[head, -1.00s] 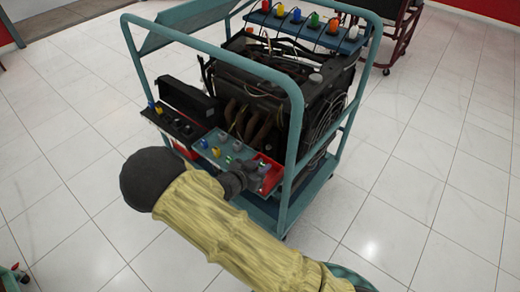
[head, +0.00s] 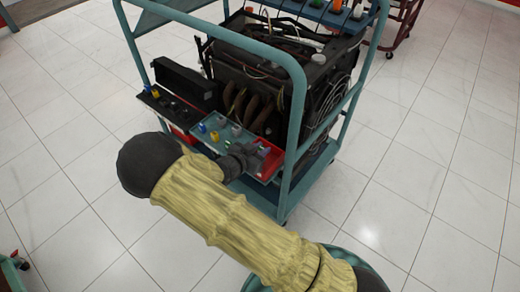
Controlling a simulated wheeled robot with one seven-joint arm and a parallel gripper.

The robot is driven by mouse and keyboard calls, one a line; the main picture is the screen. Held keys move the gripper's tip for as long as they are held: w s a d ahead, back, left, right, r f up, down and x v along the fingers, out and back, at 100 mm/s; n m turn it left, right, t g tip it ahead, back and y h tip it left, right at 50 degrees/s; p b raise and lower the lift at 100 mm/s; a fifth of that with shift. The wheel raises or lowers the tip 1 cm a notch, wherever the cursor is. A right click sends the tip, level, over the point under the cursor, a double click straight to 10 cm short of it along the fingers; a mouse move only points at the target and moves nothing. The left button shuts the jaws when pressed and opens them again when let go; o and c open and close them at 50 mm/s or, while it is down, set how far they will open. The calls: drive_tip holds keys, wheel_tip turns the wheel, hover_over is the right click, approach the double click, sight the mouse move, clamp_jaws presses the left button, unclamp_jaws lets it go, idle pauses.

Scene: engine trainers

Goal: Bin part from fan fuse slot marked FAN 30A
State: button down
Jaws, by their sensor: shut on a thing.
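My gripper (head: 247,155) is at the front of the engine trainer, over the right part of a teal shelf (head: 228,142). It is shut on a small part, which is hard to make out at this size. A red open bin (head: 271,161) sits at the shelf's right end, just right of my gripper and partly covered by it. A small green piece shows by the fingertips above the bin; I cannot tell whether it is the held part. Blue and yellow parts (head: 214,136) stand on the shelf left of my gripper. The FAN 30A marking is not readable.
A black box with a raised lid (head: 184,84) and small coloured parts stands left of the shelf. The teal cart frame's upright (head: 296,125) rises close to the right of the bin. The engine (head: 255,75) is behind.

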wheel_tip(320, 180, down, 2)
drive_tip(key=shift+f+b, duration=0.25)
drive_tip(key=shift+b, duration=0.7)
drive_tip(key=shift+f, duration=0.45)
drive_tip(key=shift+w, duration=0.15)
drive_tip(key=shift+d, duration=0.15)
drive_tip(key=shift+s, duration=0.2)
drive_tip(key=shift+s+a, duration=0.1)
drive_tip(key=shift+a, duration=0.1)
drive_tip(key=shift+w+d+p, duration=0.15)
drive_tip(key=shift+w+p, duration=0.05)
drive_tip(key=shift+p, duration=0.3)
drive_tip(key=shift+p, duration=0.3)
drive_tip(key=shift+s+f, duration=0.1)
drive_tip(key=shift+f, duration=0.3)
idle(0.8)
